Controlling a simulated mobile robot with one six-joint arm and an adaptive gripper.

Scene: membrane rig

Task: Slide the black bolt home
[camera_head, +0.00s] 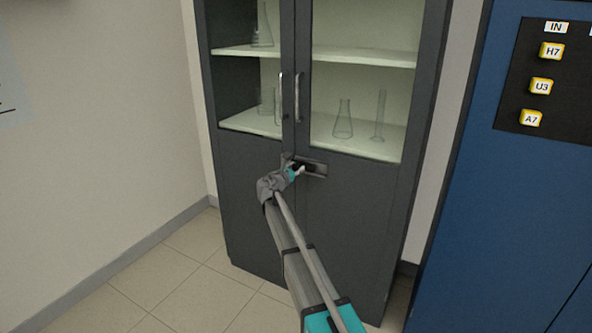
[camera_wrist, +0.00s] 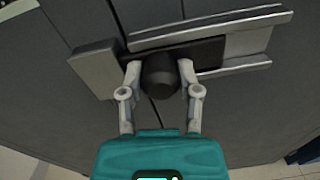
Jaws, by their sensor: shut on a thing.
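The black bolt (camera_wrist: 205,53) lies in a grey metal rail (camera_wrist: 245,43) across the cabinet doors. Its round black knob (camera_wrist: 160,75) sticks out towards the wrist camera. My gripper (camera_wrist: 158,76) is shut on the knob, one finger at each side. A grey block (camera_wrist: 96,66) stands left of the rail, across the door seam. The bolt's left end is close to this block; a finger partly hides the spot, so I cannot tell whether it is inside. In the head view my gripper (camera_head: 297,171) covers part of the bolt, and the rail (camera_head: 316,169) shows to its right.
The dark cabinet (camera_head: 350,205) has two vertical door handles (camera_head: 297,97) above the bolt and glassware behind glass. A blue panel (camera_head: 500,200) with yellow labelled buttons stands at the right.

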